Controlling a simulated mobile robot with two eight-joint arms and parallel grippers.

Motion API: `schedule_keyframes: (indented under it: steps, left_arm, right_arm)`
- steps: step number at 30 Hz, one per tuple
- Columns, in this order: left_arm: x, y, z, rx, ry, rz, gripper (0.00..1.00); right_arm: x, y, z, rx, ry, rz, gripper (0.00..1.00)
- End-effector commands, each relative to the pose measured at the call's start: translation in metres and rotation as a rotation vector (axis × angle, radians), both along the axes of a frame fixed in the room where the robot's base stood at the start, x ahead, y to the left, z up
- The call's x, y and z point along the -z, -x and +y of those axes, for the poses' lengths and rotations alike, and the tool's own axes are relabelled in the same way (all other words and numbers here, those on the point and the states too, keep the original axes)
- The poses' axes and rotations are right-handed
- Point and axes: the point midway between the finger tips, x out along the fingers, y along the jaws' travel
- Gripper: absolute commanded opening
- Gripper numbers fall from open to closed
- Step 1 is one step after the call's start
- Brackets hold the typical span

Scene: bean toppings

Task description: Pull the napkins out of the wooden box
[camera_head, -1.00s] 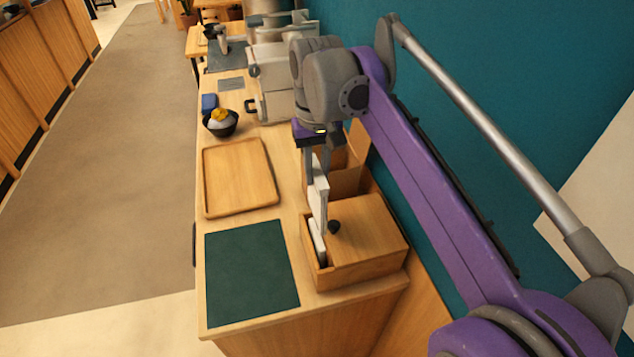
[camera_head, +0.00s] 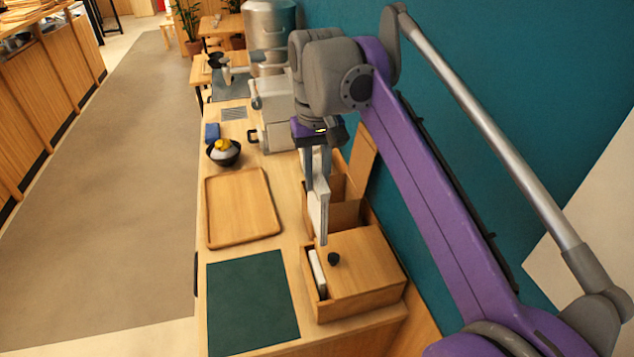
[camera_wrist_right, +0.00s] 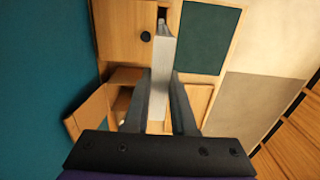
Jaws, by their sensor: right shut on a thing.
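The wooden box (camera_head: 362,303) stands at the near right of the counter, with a wooden lid and a dark knob (camera_head: 333,259) on top. White napkins (camera_head: 317,272) show in the slot at its left side. My right gripper (camera_head: 318,180) is above the box and shut on a white napkin stack (camera_head: 323,218), held upright. Its lower end looks clear of the slot. In the right wrist view the held stack (camera_wrist_right: 161,75) sits between the fingers, with the lidded box (camera_wrist_right: 120,32) beyond. My left gripper is out of view.
A dark green mat (camera_head: 253,300) lies left of the box, with an empty wooden tray (camera_head: 240,207) beyond it. A black bowl (camera_head: 223,156) stands farther back. An open wooden container (camera_head: 347,215) is behind the box, near the teal wall (camera_head: 450,100).

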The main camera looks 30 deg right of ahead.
Motion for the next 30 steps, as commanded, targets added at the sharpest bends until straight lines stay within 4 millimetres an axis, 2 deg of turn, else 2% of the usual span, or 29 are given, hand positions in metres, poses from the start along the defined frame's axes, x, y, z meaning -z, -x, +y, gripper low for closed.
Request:
schedule_keyframes:
  steps: [18,30]
  left_arm:
    - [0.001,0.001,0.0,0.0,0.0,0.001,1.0]
    - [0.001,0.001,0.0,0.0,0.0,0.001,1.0]
  right_arm:
    - [-0.046,0.0,0.0,0.0,0.0,0.001,0.0]
    - [-0.048,0.0,0.0,0.0,0.0,0.0,0.0]
